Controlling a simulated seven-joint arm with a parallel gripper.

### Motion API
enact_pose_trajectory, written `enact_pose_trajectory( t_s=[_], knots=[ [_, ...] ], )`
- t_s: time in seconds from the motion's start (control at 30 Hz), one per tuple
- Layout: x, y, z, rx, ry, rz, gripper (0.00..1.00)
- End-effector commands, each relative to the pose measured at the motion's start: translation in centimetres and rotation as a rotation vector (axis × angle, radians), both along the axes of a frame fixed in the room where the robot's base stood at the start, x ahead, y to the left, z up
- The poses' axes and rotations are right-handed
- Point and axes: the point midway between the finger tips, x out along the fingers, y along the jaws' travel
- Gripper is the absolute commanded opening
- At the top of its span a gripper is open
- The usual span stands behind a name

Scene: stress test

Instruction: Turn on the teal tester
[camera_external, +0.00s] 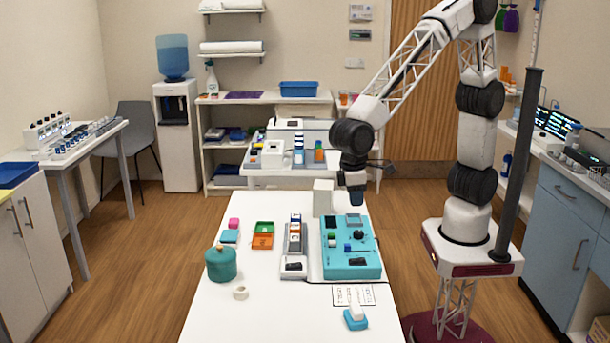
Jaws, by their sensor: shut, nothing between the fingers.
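The teal tester (340,271) lies on the white table, right of its middle. Its top carries a small screen, a dark round knob, several small coloured parts and a dark piece near the front edge. I cannot tell which part is its switch or whether it is on. My gripper (357,197) is shut and empty, pointing down over the far end of the tester. It looks to be above the tester and apart from it, but the exact gap is hard to tell.
Left of the tester stand a grey rack (295,240), green (264,227) and orange (262,242) trays, and a teal lidded pot (221,264). A white block (322,198) stands behind the tester. A teal-and-white item (355,318) and a card lie in front.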

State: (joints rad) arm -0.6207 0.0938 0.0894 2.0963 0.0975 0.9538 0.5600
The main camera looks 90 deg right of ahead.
Motion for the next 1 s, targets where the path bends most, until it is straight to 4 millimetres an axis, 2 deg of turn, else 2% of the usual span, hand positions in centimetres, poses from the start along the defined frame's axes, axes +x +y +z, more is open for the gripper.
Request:
enact_pose_trajectory(
  t_s=[0.1, 0.27, 0.77, 1.0],
  knots=[
    [0.0, 2.1, -1.1, -0.008, 0.013, 0.002, 0.00],
    [-0.1, 3.3, -1.7, -0.012, 0.020, 0.001, 0.00],
    [-0.1, 3.4, -2.0, -0.013, 0.021, 0.000, 0.00],
    [-0.3, 3.5, -3.5, -0.014, 0.022, 0.001, 0.00]
  ],
)
